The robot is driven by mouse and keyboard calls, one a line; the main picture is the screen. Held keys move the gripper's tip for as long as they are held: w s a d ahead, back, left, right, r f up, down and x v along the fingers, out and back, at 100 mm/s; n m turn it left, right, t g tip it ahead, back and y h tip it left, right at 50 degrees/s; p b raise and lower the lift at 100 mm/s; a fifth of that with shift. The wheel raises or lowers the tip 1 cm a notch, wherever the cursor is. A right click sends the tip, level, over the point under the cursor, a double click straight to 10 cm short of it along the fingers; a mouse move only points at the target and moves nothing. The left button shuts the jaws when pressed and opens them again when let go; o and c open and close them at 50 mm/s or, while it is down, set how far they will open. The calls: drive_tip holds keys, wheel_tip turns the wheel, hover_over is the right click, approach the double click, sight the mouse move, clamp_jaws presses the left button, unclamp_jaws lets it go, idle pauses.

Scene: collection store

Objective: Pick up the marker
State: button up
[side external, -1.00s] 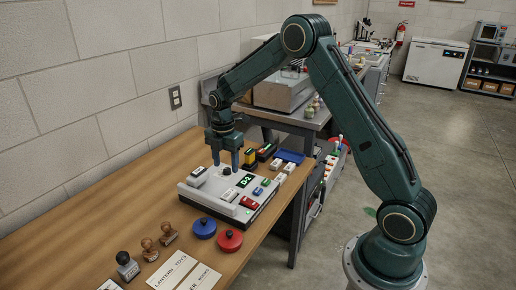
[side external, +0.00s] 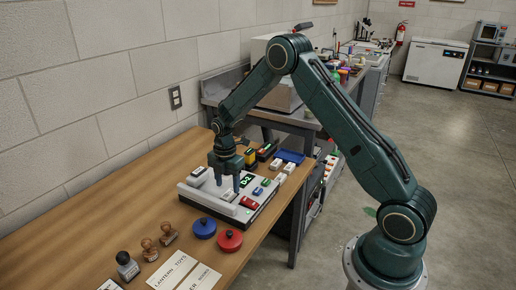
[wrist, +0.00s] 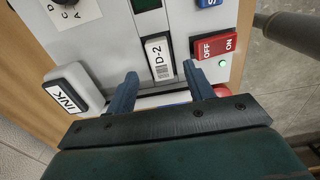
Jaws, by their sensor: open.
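My gripper (side external: 228,186) is open and points down just over the grey-white machine (side external: 258,212) on the wooden table. In the wrist view its two blue fingers (wrist: 163,82) stand apart. A white piece with a D-2 label and barcode (wrist: 159,62) lies ahead of the gap between them; I cannot tell whether it is loose or part of the machine. No pen-shaped marker is plain in either view, so I cannot tell which thing is the marker. The gripper's palm hides the lower part of the wrist view.
A white INK block (wrist: 72,88) sits left of the fingers and a red OFF/ON switch (wrist: 215,47) to the right. Blue (side external: 204,229) and red (side external: 229,241) round pieces and several stamps (side external: 127,266) stand in front.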

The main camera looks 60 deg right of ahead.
sight(228, 194)
drive_tip(key=shift+f, duration=1.75)
drive_tip(key=c, duration=1.1)
drive_tip(key=shift+r, duration=0.1)
wheel_tip(228, 194, up, 20)
drive_tip(key=shift+f, duration=0.1)
